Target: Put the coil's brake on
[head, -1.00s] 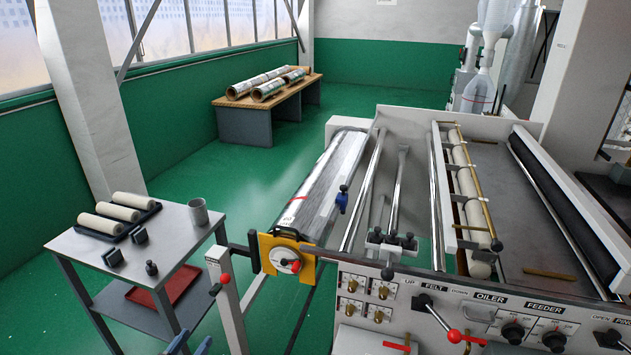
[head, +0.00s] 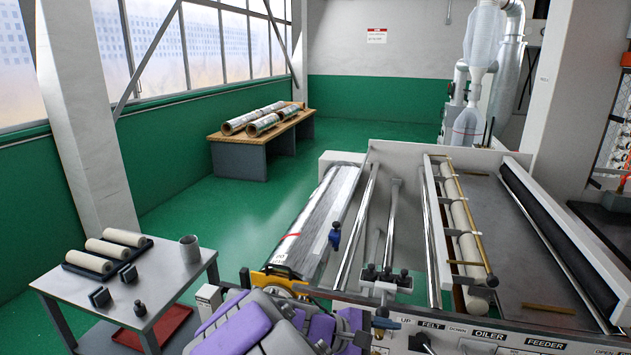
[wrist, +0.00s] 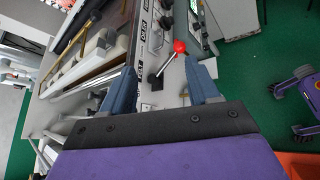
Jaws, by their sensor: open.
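The coil is a shiny foil roll (head: 315,225) lying lengthwise at the left side of the machine. A yellow bracket (head: 270,281) shows at its near end. The round brake hub with the red knob on that bracket is hidden behind my purple arm in the head view. My gripper (wrist: 160,72) is open and empty, with blue fingers spread apart in the wrist view. A lever with a red ball (wrist: 179,46) on the machine's front panel shows beyond and between the fingertips. I cannot tell whether they touch it.
A wooden bench (head: 262,130) with foil rolls is at the back. The green floor between bench and machine is clear.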

